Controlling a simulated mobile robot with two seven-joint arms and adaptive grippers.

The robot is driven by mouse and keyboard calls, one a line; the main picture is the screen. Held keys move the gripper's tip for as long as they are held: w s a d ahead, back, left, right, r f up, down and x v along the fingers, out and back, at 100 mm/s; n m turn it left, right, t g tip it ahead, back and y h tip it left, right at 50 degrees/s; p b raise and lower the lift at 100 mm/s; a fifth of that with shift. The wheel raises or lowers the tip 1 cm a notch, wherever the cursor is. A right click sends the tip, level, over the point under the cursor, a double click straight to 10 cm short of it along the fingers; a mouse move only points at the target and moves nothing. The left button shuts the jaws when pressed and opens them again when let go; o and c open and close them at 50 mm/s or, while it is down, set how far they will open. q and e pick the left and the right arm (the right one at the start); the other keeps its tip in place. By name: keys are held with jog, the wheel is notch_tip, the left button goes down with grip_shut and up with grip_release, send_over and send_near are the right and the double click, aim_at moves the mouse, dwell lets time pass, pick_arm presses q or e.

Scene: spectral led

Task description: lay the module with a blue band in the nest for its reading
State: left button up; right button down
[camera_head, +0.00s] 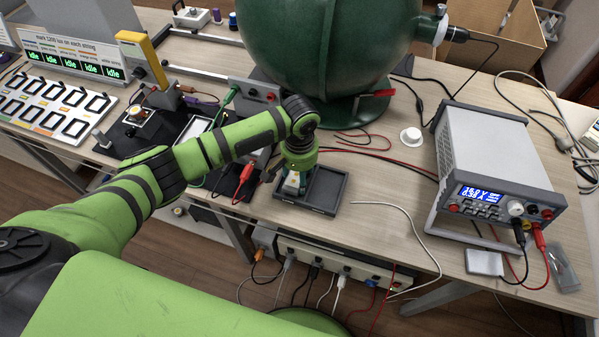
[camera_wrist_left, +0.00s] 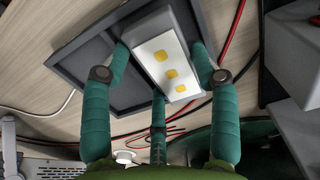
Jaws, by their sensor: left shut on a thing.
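My left gripper (camera_head: 294,172) points down over the left part of a dark two-compartment tray (camera_head: 327,187). It is shut on a module (camera_head: 291,183), a pale block. In the left wrist view, the teal fingers of the gripper (camera_wrist_left: 160,65) close around the module (camera_wrist_left: 165,62), whose white face has several yellow squares. No blue band shows on it; its other sides are hidden. The tray (camera_wrist_left: 93,70) lies behind the module; I cannot tell whether they touch. A black fixture (camera_head: 117,138) stands left of my forearm with a pale, orange-marked piece (camera_head: 140,116) on it.
The large green sphere (camera_head: 335,45) stands behind the gripper. A power supply (camera_head: 492,150) stands at the right. Red and black leads cross the bench between them. A label board (camera_head: 50,107) and green "idle" displays (camera_head: 68,62) are at the left. Bare bench lies right of the tray.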

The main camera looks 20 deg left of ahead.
pick_arm(q)
jog(key=shift+f, duration=0.15)
jog(key=o, duration=1.3)
jog(key=shift+f, duration=0.1)
notch_tip(320, 180, up, 12)
jog(key=shift+r+b, duration=0.2)
jog(key=shift+b, duration=0.15)
